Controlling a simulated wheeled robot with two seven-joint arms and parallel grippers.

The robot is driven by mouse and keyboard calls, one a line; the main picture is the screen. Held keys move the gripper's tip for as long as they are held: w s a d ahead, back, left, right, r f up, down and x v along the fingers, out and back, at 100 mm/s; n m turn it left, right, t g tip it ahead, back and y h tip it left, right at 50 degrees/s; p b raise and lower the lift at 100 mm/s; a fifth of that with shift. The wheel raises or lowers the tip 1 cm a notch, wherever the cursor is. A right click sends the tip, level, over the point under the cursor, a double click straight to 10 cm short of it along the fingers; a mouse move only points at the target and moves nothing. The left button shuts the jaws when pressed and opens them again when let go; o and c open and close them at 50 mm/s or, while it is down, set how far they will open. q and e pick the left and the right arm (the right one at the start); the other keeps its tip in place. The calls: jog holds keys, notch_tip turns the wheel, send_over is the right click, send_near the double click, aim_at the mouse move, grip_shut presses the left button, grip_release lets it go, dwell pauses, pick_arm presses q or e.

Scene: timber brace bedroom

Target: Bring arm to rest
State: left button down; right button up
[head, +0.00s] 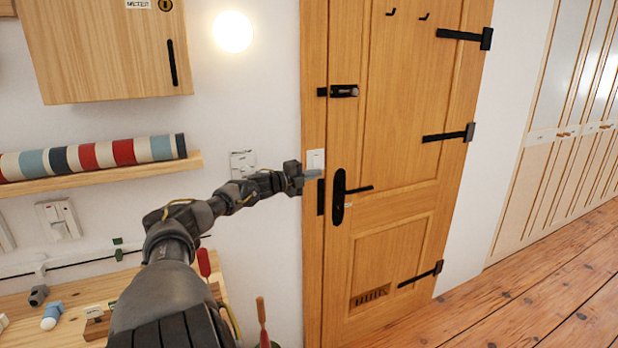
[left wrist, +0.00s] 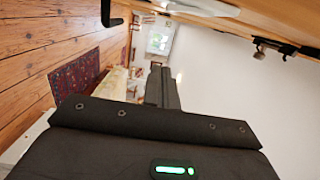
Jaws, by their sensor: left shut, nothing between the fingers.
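My left arm reaches forward from the bottom of the head view. My left gripper (head: 312,173) is shut and empty, at the left edge of the wooden door, just in front of a white wall switch (head: 316,160). I cannot tell whether its tip touches the switch. In the left wrist view the dark gripper body (left wrist: 160,88) points along the white wall. My right gripper is in neither view.
A wooden door (head: 390,150) with a black handle (head: 339,198) stands shut to the right. A shelf (head: 100,178) with a striped roll, a wall cabinet (head: 105,50) and a cluttered bench (head: 90,290) are at left. Plank floor (head: 540,280) is clear at right.

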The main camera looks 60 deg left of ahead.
pick_arm(q)
jog(key=shift+s+a, duration=0.35)
jog(key=shift+s, duration=0.3)
